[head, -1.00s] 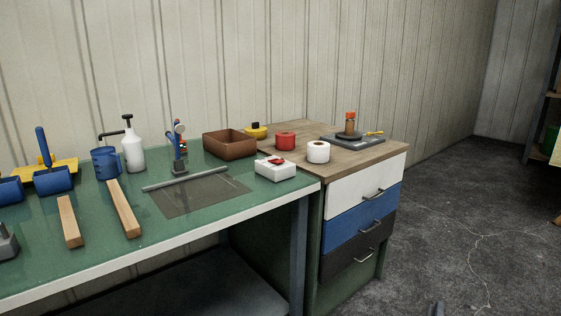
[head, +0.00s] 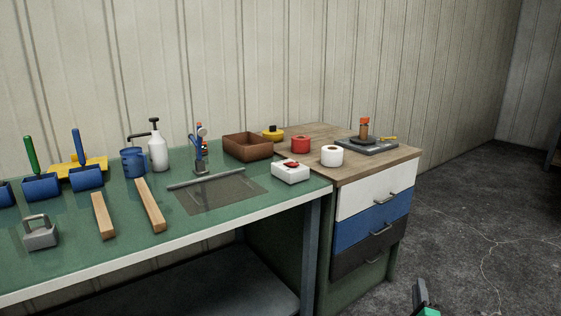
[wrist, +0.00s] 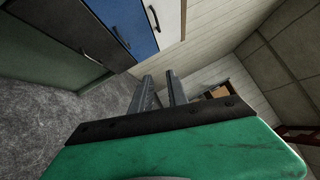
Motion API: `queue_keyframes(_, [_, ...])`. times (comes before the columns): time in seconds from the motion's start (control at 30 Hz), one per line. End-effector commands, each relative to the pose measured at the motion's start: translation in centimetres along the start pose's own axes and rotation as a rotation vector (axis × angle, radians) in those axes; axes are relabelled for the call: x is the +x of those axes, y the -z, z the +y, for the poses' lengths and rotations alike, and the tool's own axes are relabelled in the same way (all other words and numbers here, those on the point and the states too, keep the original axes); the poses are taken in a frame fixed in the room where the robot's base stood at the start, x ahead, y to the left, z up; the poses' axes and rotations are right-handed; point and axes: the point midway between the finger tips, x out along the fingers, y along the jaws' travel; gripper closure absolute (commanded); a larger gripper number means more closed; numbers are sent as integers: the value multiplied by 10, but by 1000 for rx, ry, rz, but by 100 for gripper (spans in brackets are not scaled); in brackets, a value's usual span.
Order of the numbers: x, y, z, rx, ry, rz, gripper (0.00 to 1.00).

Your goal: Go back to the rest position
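My gripper (wrist: 160,92) shows in the wrist view with its two grey fingers apart and nothing between them. In the head view only a small dark and green part of my gripper (head: 420,296) shows at the bottom right edge, in front of the grey floor and apart from the furniture. The drawer cabinet (head: 376,204) stands to its left, with white, blue and black drawers, all shut. The drawers also show at the top left of the wrist view (wrist: 128,22).
The green workbench (head: 130,245) holds two wooden bars, blue trays, a spray bottle (head: 158,150), a brown box (head: 247,147) and a white box (head: 290,172). Tape rolls (head: 332,156) and a scale-like grey plate (head: 367,147) lie on the cabinet top. The floor (head: 475,225) at right is clear.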

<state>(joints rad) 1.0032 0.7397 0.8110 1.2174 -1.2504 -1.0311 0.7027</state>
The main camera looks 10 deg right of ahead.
Motion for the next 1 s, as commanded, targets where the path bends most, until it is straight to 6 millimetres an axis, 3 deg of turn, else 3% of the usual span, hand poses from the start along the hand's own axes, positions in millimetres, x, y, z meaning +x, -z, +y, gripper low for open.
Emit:
queue_keyframes(0.03, [9,-22,-14,-35,-19,-43,80])
queue_keyframes(0.17, [28,-87,-37,-167,-97,-187,80])
queue_keyframes(0.33, [35,-212,-79,-446,-243,-464,80])
queue_keyframes(0.47, [10,-304,-117,-708,-364,-694,80])
queue_keyframes(0.5, [-4,-329,-130,-795,-403,-765,80])
queue_keyframes(0.6, [-50,-380,-168,-1019,-501,-937,80])
queue_keyframes(0.7, [-108,-409,-211,-1230,-603,-1088,80])
queue_keyframes(0.77, [-144,-415,-238,-1344,-665,-1166,80])
queue_keyframes(0.9, [-227,-409,-301,-1554,-804,-1314,80])
queue_keyframes(1.0, [-275,-393,-333,-1641,-892,-1391,80])
